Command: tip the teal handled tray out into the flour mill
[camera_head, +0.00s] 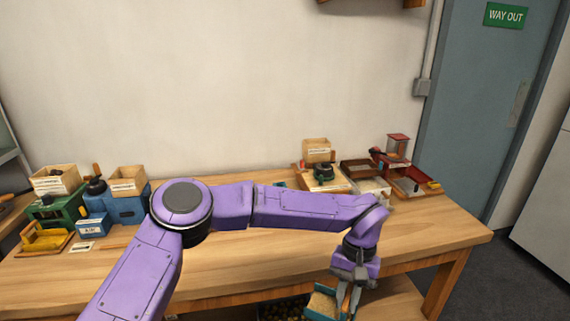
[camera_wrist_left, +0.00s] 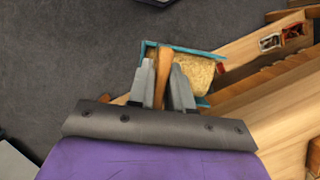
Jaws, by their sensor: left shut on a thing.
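The teal handled tray (camera_head: 311,313) is low in the head view, in front of the table edge, and holds pale tan grainy material. It also shows in the left wrist view, where its teal rim (camera_wrist_left: 178,47) surrounds the grain. My left gripper (camera_head: 345,292) is shut on its wooden handle (camera_wrist_left: 163,66). Several machines with wooden hoppers stand on the table: a green one (camera_head: 62,208), a blue one (camera_head: 126,208) and one at centre right (camera_head: 323,171). The labels are too small to read, so I cannot tell which is the flour mill. My right gripper is out of view.
The wooden table (camera_head: 440,233) runs along the wall, with bare room at its front right. A red-topped device (camera_head: 397,146) and trays stand at the back right. A crate of round things (camera_head: 285,311) sits below the table. A door (camera_head: 490,90) is at the right.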

